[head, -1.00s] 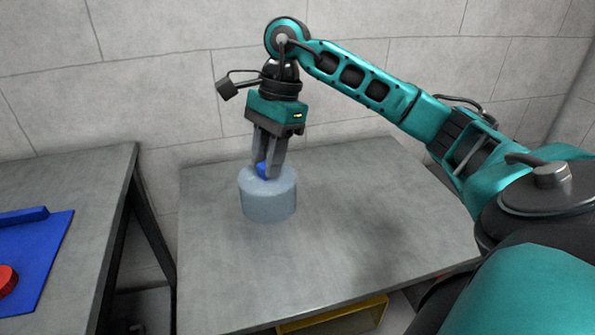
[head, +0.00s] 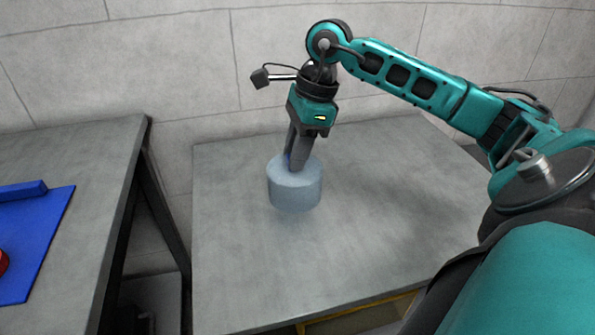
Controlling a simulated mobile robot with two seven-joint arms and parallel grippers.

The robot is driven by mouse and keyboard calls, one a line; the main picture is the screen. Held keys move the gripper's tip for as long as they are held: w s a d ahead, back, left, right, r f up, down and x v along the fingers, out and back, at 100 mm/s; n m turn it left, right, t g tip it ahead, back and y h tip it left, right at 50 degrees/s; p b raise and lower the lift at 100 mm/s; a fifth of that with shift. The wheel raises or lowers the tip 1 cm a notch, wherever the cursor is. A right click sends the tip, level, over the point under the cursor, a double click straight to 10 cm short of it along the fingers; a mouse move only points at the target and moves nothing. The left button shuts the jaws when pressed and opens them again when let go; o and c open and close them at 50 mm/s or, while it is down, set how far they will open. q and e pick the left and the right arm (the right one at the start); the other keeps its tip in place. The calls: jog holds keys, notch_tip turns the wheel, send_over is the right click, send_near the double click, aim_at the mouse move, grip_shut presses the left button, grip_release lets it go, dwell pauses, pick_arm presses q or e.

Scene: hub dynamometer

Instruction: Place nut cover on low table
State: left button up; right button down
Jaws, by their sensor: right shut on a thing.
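The nut cover (head: 295,190) is a pale blue-grey cylinder over the low table (head: 370,240), left of the table's middle. My right gripper (head: 296,168) points down and is shut on the top of the nut cover. A little blue shows between the fingers. A soft shadow lies just below the cover, so it appears close above the table; whether it touches the top is hard to tell. My left gripper is not in view.
A second grey table (head: 75,165) stands at the left with a blue mat (head: 40,235), a blue bar (head: 22,191) and part of a red object (head: 3,262). A gap separates the tables. A yellow bin (head: 360,318) shows under the low table. The low table's top is otherwise clear.

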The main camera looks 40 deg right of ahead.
aim_at(296, 175)
notch_tip(296, 175, down, 6)
jog(key=shift+r+b, duration=0.1)
jog(key=shift+b, duration=0.55)
jog(key=c, duration=0.9)
grip_release()
jog(key=shift+o, duration=0.2)
jog(key=shift+d+r, duration=0.1)
jog(key=shift+r, duration=0.25)
jog(key=p+v, duration=0.2)
jog(key=v, duration=0.8)
jog(key=shift+r+p, duration=0.3)
jog(key=shift+p, duration=0.05)
jog(key=shift+d+r, duration=0.1)
jog(key=shift+r, duration=0.25)
